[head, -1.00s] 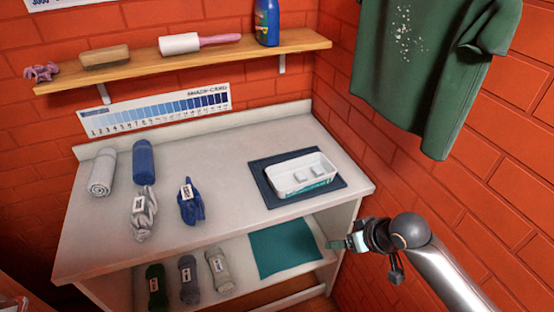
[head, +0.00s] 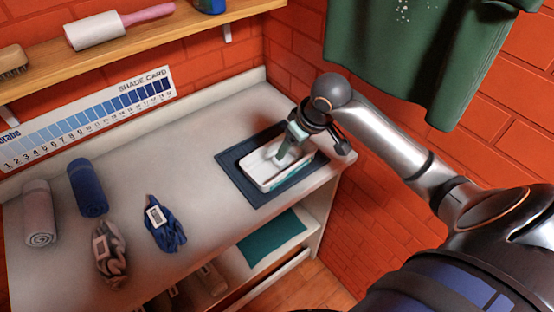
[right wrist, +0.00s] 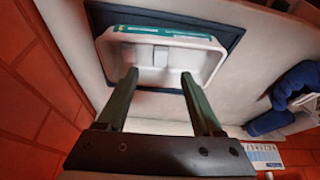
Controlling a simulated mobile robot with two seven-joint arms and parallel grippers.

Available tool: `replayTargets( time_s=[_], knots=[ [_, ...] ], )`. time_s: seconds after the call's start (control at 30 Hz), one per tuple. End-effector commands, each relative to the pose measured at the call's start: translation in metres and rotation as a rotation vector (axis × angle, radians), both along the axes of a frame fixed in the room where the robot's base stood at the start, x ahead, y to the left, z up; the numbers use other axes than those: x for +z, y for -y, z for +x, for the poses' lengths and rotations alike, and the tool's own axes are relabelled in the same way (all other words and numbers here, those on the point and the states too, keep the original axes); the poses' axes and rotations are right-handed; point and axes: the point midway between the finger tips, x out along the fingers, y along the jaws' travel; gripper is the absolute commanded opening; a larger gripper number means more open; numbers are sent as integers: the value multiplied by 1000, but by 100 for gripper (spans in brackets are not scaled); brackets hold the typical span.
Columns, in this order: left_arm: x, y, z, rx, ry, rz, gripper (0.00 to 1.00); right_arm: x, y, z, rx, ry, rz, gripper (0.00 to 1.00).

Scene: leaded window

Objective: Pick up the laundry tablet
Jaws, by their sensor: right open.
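A white open tub (head: 257,178) with a teal label sits on a dark blue mat (head: 229,163) at the right end of the counter. In the right wrist view, two small pale laundry tablets show inside the tub: one near the middle (right wrist: 160,56) and one to its left (right wrist: 127,52). My right gripper (head: 284,156) is over the tub, fingers pointing down into it. In the right wrist view its two fingers (right wrist: 158,76) are apart, with nothing between them. The tablets are hard to make out behind the fingers in the head view. My left gripper is not in view.
Rolled cloths, grey (head: 39,212) and blue (head: 88,187), and tagged bundles (head: 163,225) lie on the left of the counter (head: 190,170). A green shirt (head: 420,60) hangs above my right arm. A wall shelf (head: 130,45) runs along the back.

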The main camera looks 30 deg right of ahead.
Motion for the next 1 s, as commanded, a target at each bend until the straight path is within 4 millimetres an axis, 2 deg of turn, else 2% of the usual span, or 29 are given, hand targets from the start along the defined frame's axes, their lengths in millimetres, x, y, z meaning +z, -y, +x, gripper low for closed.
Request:
replayTargets(
  time_s=[0.1, 0.33, 0.6, 0.9, 1.0],
  knots=[
    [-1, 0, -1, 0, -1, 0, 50, -17, -1, 6, -1, -1, 2, 68],
    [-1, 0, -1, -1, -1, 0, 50, -33, -3, 13, 0, -1, 2, 68],
    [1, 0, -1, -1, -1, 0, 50, -68, -5, 27, -1, 0, 2, 68],
    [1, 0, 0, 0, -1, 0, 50, -73, -6, 29, 0, 1, 0, 68],
    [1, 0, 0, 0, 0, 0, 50, -73, -6, 29, 0, 1, 0, 56]
  ],
)
